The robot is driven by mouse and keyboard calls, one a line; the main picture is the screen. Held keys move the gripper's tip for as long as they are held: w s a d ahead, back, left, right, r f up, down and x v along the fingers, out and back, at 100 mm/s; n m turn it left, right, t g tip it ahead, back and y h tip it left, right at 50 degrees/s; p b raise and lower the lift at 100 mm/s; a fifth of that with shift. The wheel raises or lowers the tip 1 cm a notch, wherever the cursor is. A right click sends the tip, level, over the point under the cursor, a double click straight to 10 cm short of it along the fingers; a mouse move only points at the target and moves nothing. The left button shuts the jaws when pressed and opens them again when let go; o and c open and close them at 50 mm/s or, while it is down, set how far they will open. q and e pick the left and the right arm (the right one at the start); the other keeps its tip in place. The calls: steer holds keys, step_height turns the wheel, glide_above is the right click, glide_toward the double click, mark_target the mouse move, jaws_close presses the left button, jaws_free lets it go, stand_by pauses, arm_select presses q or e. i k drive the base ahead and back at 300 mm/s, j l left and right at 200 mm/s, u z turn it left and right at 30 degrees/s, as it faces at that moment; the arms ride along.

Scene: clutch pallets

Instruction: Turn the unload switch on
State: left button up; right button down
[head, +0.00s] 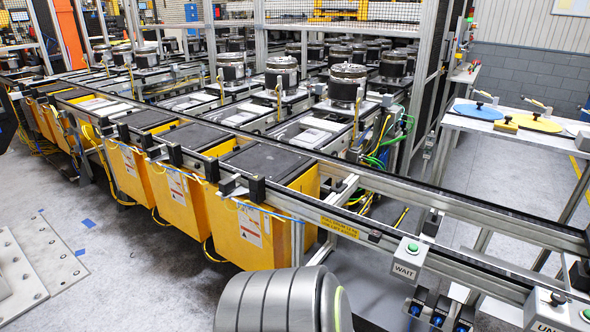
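The unload switch box (549,313) is a grey box at the bottom right corner, fixed to the front of the conveyor rail. Its label is cut off by the frame and only "UN" shows. A dark knob (558,298) sits on its top, and a green spot shows beside it at the right edge. The knob is too small to tell its setting. Neither of my grippers is in view. A grey rounded link of my arm shows at the bottom middle, left of the switch box and apart from it in the picture.
A WAIT box (406,261) with a green button stands on the same conveyor rail (450,232). Small dark blue-marked switches (440,310) hang below it. Yellow bins (250,235) line the front. A side table (471,126) stands at the right.

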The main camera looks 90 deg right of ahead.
mark_target(557, 297)
steer(key=z, duration=4.65)
